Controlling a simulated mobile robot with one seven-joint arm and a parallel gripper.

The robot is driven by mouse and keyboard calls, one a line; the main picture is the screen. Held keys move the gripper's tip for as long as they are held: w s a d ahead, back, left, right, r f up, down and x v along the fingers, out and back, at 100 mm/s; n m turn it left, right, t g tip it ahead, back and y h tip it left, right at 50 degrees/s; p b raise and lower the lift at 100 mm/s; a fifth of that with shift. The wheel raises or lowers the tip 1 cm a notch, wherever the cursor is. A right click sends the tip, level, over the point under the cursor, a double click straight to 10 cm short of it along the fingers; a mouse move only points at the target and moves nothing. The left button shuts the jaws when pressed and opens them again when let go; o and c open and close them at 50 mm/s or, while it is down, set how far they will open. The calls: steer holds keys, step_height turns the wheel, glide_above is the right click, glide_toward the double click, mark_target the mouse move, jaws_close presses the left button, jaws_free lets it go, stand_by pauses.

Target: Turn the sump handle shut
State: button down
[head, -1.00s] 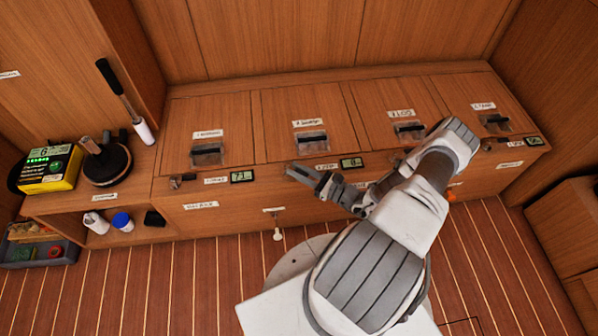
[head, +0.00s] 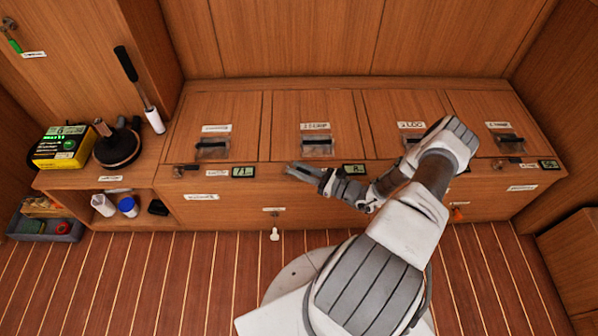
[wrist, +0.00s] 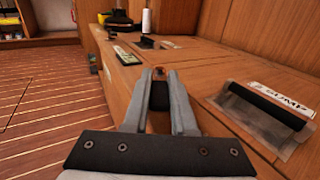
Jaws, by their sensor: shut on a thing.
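The sump locker's lid has a label (head: 316,126) and a dark bar under a clear cover (head: 317,146); both show at the right in the wrist view, where the label (wrist: 280,97) reads SUMP. My gripper (head: 290,169) is at the front edge below this lid. In the wrist view my gripper (wrist: 160,80) has its fingers close together, shut on a small part at that edge, which I take for the sump handle (wrist: 160,71). Only a little brownish bit of it shows between the tips; the fingers hide the rest, so its angle cannot be told.
A small display (head: 355,169) sits right of my gripper. The left locker has its own small handle (head: 180,170) and display (head: 243,172). A yellow-black device (head: 60,147) and a dark round-based object (head: 117,147) stand on the left shelf.

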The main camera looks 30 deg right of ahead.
steer(key=shift+f, duration=0.15)
steer(key=c, duration=0.7)
jaws_free()
steer(key=p+v, duration=0.3)
steer(key=v, duration=1.4)
steer(key=shift+s+d, duration=0.15)
steer(key=shift+s, duration=0.05)
